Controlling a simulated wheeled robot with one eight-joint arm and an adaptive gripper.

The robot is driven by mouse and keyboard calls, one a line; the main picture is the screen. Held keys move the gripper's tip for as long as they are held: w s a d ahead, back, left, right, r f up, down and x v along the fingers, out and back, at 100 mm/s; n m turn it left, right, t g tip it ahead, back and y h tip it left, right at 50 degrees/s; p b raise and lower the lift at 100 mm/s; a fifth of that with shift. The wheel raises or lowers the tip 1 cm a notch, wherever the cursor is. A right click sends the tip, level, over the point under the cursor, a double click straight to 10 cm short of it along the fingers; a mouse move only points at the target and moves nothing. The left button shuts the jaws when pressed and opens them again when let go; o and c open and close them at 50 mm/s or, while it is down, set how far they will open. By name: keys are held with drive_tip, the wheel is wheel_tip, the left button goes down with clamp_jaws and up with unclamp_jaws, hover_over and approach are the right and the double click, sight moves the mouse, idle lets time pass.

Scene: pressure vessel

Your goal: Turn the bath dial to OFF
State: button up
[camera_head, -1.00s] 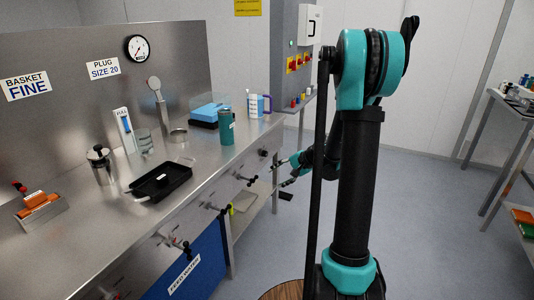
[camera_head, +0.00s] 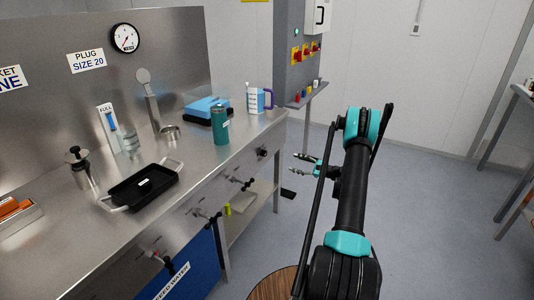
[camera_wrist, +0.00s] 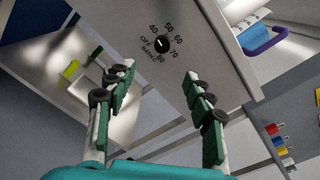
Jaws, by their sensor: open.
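The bath dial (camera_wrist: 162,43) is a small black round knob on the steel bench's front panel. Numbers from 40 to 80 and the word OFF ring it in the wrist view. A light mark shows on the knob, but I cannot tell which label it points to. In the head view the dial (camera_head: 262,152) is a small dark knob near the bench's far right end. My gripper (camera_wrist: 160,88) is open and empty, with its two green-padded fingers spread below the dial in the wrist picture, apart from it. In the head view my gripper (camera_head: 303,165) is right of the dial.
Black valve handles (camera_head: 243,183) stick out along the bench front. A shelf (camera_head: 250,205) lies below.

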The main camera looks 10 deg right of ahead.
approach(266, 154)
drive_tip(key=x, duration=0.9)
drive_tip(key=shift+w+a+f, duration=0.1)
drive_tip(key=shift+w+a, duration=0.05)
drive_tip(key=c, duration=1.2)
drive_tip(key=shift+o, duration=0.2)
